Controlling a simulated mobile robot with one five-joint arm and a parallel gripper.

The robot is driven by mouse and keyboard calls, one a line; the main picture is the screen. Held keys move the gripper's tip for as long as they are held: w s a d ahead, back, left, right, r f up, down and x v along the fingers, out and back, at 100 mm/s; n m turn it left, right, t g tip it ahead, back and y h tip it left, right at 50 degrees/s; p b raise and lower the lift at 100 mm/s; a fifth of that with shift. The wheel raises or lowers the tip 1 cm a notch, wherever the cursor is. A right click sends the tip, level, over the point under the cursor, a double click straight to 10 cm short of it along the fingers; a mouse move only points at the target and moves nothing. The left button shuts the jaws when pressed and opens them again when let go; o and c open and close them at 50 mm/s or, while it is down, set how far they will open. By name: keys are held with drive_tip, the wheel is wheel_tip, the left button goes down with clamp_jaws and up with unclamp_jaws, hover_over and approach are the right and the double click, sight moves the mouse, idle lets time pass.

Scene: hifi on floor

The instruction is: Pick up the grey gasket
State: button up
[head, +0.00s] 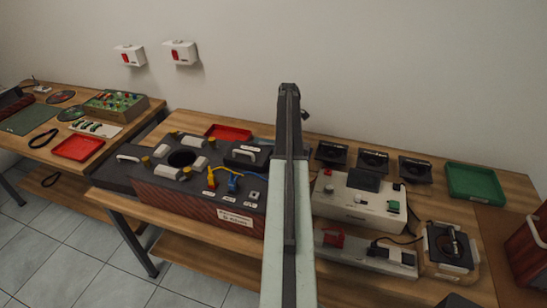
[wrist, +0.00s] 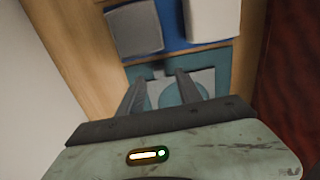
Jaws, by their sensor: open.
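In the wrist view my gripper (wrist: 160,77) is open, with its two dark fingers apart and nothing held. Beyond and between the fingers lies a flat pale grey piece (wrist: 205,80) with a rounded teal area in its middle, on a teal surface (wrist: 226,57). It looks like the grey gasket, but the fingers and gripper body hide part of it. I cannot tell whether the fingers touch it. In the head view my raised arm fills the middle; its fingertips and the grey gasket cannot be made out there.
In the wrist view a grey block (wrist: 135,27) and a whiter block (wrist: 212,20) sit on blue just past the fingers. A dark red surface (wrist: 287,85) is at right. The head view shows benches with equipment, red trays (head: 78,147) and a green tray (head: 474,182).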

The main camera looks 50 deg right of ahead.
wheel_tip(320, 180, down, 2)
drive_tip(key=shift+f+b, duration=0.25)
drive_tip(key=shift+b, duration=0.25)
drive_tip(key=shift+r, duration=0.2)
clamp_jaws()
drive_tip(key=shift+r, duration=0.1)
wheel_tip(320, 180, up, 10)
drive_tip(key=p, duration=1)
